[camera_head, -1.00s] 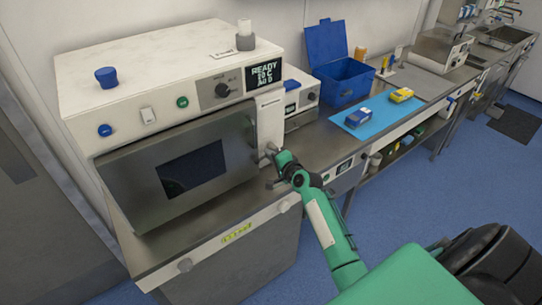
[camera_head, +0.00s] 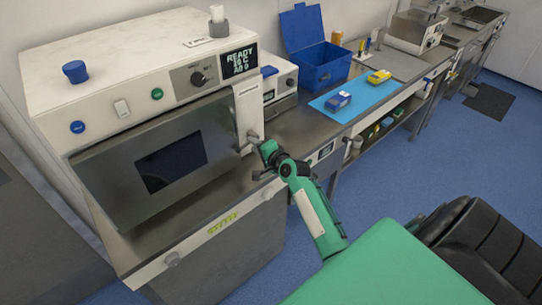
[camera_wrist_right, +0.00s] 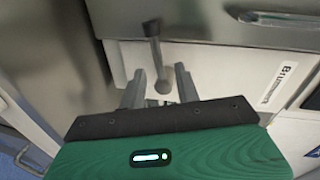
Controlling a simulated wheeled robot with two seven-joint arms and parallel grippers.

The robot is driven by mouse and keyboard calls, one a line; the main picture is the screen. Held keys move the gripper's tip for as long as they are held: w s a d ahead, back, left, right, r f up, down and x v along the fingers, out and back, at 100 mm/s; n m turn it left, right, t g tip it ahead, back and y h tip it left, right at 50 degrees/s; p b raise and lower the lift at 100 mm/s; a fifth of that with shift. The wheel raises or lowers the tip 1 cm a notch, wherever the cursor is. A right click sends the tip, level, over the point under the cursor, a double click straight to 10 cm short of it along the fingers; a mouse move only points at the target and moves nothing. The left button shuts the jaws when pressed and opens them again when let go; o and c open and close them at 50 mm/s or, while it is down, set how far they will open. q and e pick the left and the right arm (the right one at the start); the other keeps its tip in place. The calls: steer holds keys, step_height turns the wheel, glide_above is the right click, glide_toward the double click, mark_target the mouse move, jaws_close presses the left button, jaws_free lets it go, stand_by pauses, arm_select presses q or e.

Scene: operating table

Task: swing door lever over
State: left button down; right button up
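The autoclave's door (camera_head: 118,190) is a grey panel with a dark window on its front. Its door lever (camera_head: 252,137) is a small grey handle on the white strip at the door's right side. My right gripper (camera_head: 264,148) is right at the lever in the head view. In the right wrist view, the lever (camera_wrist_right: 155,52) hangs down from a round knob, its rounded end between the fingers. My right gripper (camera_wrist_right: 160,75) is open, one finger on each side of the lever; I cannot tell whether either touches it. My left gripper is not in view.
The display (camera_head: 239,61) reads READY. A blue box (camera_head: 322,68) with its lid up and a blue mat (camera_head: 350,103) with small packs lie on the counter to the right.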

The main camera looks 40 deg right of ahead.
steer(key=s+r+b, duration=0.2)
steer(key=s, duration=0.9)
steer(key=shift+s+d+r+b, duration=0.15)
steer(key=shift+s+d+b, duration=0.1)
steer(key=shift+d+b, duration=0.05)
steer(key=s+a+f+n+g, duration=0.2)
steer(key=s+f, duration=0.1)
steer(key=f, duration=1)
steer(key=s+a+f+n+g, duration=0.2)
steer(key=s+a+f+g, duration=0.15)
steer(key=f, duration=0.95)
steer(key=s+a+f+n+g, duration=0.2)
steer(key=s+f+n, duration=0.15)
steer(key=f, duration=0.95)
steer(key=s+a+f+n+g, duration=0.2)
steer(key=s+f+n, duration=0.1)
steer(key=s+f, duration=0.55)
steer(key=s+a+f+n+g, duration=0.2)
steer(key=s+a+f, duration=0.1)
steer(key=s+f, duration=0.55)
steer(key=s+f+n+g, duration=0.1)
steer(key=s+f+n, duration=0.1)
steer(key=s, duration=0.8)
steer(key=s+a+f+n+g, duration=0.1)
steer(key=s+f+n+g, duration=0.1)
steer(key=s, duration=0.8)
steer(key=shift+s+a+f+n+h, duration=0.3)
steer(key=shift+f+n+h, duration=0.1)
steer(key=shift+f+n, duration=0.4)
